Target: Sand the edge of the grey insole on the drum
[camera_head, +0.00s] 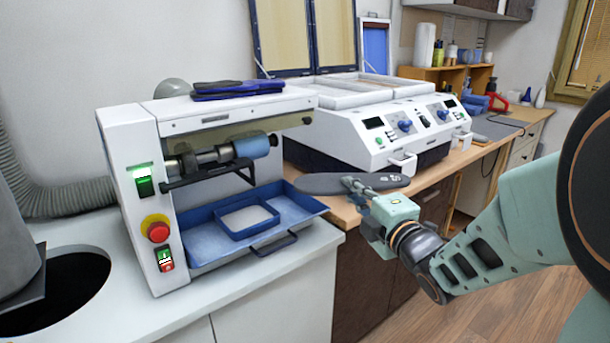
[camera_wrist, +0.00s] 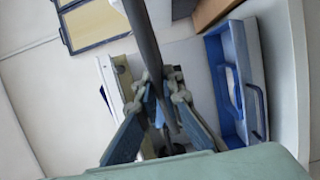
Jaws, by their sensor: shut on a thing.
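My gripper (camera_head: 357,188) is shut on the grey insole (camera_head: 325,183), a long flat dark grey piece held in the air to the right of the sanding machine. In the wrist view the insole (camera_wrist: 143,38) shows edge-on as a dark strip between the fingers (camera_wrist: 163,95). The sanding drum (camera_head: 255,145), a blue-grey cylinder on a horizontal shaft, sits inside the white machine (camera_head: 127,190). The insole is apart from the drum, to its right in the head view. The drum is not clear in the wrist view.
A blue tray (camera_head: 200,255) juts out under the drum, with a handle (camera_head: 273,245) in front. Dark blue pieces (camera_head: 235,90) lie on top of the machine. A green light (camera_head: 142,172) shows on its front. A white double-bed machine (camera_head: 360,125) stands behind the insole.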

